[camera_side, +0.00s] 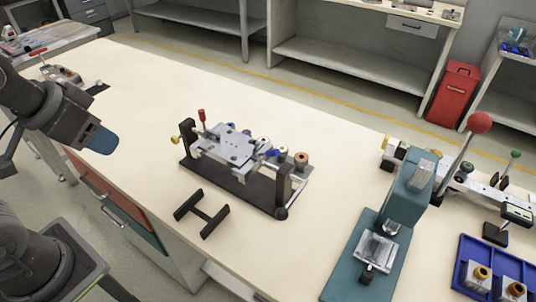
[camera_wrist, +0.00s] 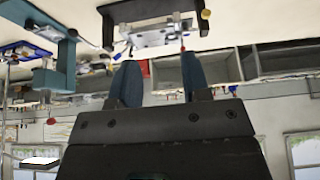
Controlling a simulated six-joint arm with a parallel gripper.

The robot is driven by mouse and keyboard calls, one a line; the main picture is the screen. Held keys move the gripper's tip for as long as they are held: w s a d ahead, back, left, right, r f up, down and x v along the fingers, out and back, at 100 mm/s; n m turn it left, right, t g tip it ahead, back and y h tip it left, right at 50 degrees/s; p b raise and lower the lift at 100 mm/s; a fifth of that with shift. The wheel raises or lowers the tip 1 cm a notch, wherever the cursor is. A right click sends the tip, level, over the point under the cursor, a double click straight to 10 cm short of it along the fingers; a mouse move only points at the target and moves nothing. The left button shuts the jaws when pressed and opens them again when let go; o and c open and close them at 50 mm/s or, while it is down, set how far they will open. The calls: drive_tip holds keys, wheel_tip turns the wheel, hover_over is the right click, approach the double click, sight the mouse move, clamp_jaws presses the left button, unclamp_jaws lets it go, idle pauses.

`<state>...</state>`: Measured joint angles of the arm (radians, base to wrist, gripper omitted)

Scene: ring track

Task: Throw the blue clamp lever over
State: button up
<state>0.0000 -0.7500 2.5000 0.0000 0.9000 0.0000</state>
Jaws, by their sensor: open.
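The fixture (camera_side: 238,150) is a grey metal plate held between two black uprights on a dark base, in the middle of the bench. The small blue clamp lever (camera_side: 272,153) is on the right part of this plate, near several round knobs. A red-tipped lever (camera_side: 201,117) stands upright at the plate's left end. My gripper (camera_side: 101,140) is left of the fixture, well apart from it, above the bench's near edge. In the wrist view my gripper (camera_wrist: 159,58) has its two blue fingers apart with nothing between them.
A black H-shaped stand (camera_side: 202,213) lies in front of the fixture. A teal press (camera_side: 405,195) stands to the right, with a blue tray (camera_side: 497,262) of parts beyond it. The bench top (camera_side: 140,90) between my gripper and the fixture is clear.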

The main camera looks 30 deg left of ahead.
drive_tip(key=shift+c, duration=0.6)
drive_tip(key=w+d+f+m+t+h, duration=0.1)
drive_tip(key=w+d, duration=0.2)
drive_tip(key=w+d+f+m+t+h, duration=0.1)
drive_tip(key=w+d+m, duration=0.1)
drive_tip(key=w+d, duration=0.2)
drive_tip(key=w+d+f+m+t+h, duration=0.1)
drive_tip(key=w+d+m, duration=0.1)
drive_tip(key=w+d, duration=0.1)
drive_tip(key=shift+w+d+f+t, duration=0.15)
drive_tip(key=shift+w+d+f, duration=0.05)
drive_tip(key=shift+w, duration=0.2)
drive_tip(key=shift+w+d+f+t, duration=0.15)
drive_tip(key=shift+w+d+f, duration=0.05)
drive_tip(key=shift+w, duration=0.15)
drive_tip(key=shift+c, duration=0.8)
drive_tip(key=m+t+y, duration=0.3)
drive_tip(key=m+t, duration=0.3)
drive_tip(key=m, duration=0.1)
approach(272, 154)
drive_tip(key=x, duration=1.2)
drive_tip(key=shift+w+f, duration=0.15)
drive_tip(key=shift+w, duration=0.2)
drive_tip(key=shift+c, duration=0.2)
drive_tip(key=shift+n, duration=0.3)
clamp_jaws()
